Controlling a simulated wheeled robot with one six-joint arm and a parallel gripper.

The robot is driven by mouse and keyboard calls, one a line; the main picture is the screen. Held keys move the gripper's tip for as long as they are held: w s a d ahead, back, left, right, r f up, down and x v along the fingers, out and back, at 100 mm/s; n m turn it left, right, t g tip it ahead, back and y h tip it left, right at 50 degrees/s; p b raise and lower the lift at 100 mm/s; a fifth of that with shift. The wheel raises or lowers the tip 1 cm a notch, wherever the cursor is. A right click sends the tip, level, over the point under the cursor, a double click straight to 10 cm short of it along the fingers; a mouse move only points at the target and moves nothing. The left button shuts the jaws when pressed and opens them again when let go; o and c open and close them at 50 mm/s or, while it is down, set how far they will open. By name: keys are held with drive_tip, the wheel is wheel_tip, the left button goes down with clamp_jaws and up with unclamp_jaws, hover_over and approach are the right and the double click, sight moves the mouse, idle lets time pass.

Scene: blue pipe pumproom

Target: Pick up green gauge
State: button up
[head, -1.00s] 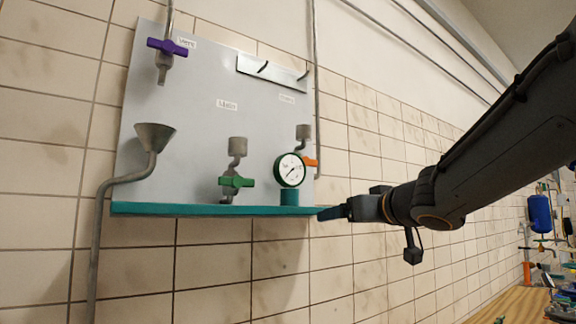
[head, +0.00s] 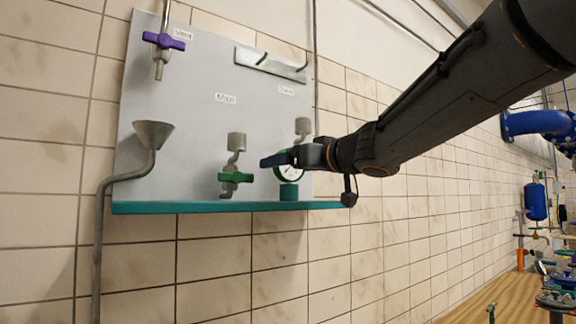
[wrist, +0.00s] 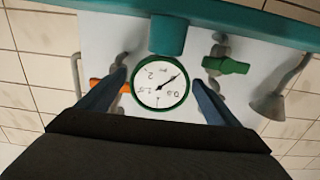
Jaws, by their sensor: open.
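The green gauge (head: 291,174) has a white dial and a green rim, and stands on a teal block on the teal shelf. In the head view my gripper (head: 276,159) covers much of its dial. In the wrist view the gauge (wrist: 160,82) appears upside down between the two blue fingers of my gripper (wrist: 155,98). The fingers are open, one on each side of the gauge. I cannot tell whether either finger touches it.
The teal shelf (head: 215,207) runs along the grey panel (head: 195,110). A green-handled valve (head: 236,178) is left of the gauge, and an orange handle (wrist: 108,84) is close to one finger. A funnel pipe (head: 152,136) and purple valve (head: 164,41) are farther left.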

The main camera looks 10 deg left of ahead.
drive_tip(key=shift+w+a, duration=0.1)
drive_tip(key=shift+a, duration=0.05)
drive_tip(key=c, duration=1.3)
drive_tip(key=shift+o, duration=0.2)
wheel_tip(320, 180, up, 17)
drive_tip(key=p, duration=0.6)
drive_tip(key=s+a+r+n+g+y+p, duration=0.1)
drive_tip(key=s+a, duration=0.4)
drive_tip(key=a, duration=0.6)
drive_tip(key=shift+s+r+n+g+y+p, duration=0.25)
drive_tip(key=shift+r+n+g+p, duration=0.2)
drive_tip(key=shift+g, duration=0.25)
